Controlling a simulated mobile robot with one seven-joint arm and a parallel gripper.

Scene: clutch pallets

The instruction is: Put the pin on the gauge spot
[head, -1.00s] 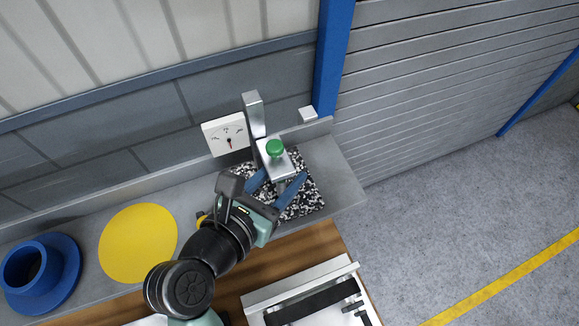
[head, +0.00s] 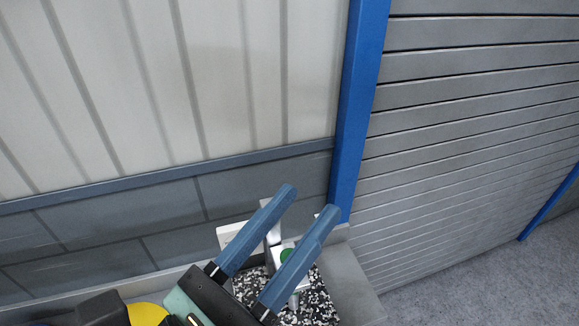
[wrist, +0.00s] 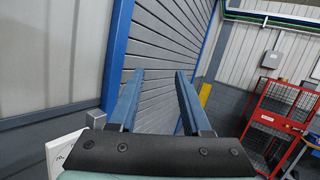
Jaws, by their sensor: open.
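My gripper (head: 308,202) is open, its two blue fingers raised and pointing up and away in front of the wall. Nothing is between the fingers in the wrist view (wrist: 157,76). Below and behind them stands the gauge stand with a green knob (head: 287,254), over a black-and-white speckled plate (head: 322,308). The fingers partly cover both. A small silver upright piece (head: 293,300) shows under the gauge arm. I cannot tell whether it is the pin or part of the gauge. The gauge spot is not clearly visible.
A white dial panel (head: 229,234) stands behind the gauge and shows at lower left in the wrist view (wrist: 62,150). A blue post (head: 357,110) and grey slatted shutter (head: 470,120) are behind right. A yellow disc (head: 148,314) lies at lower left. A red cage (wrist: 280,115) is far off.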

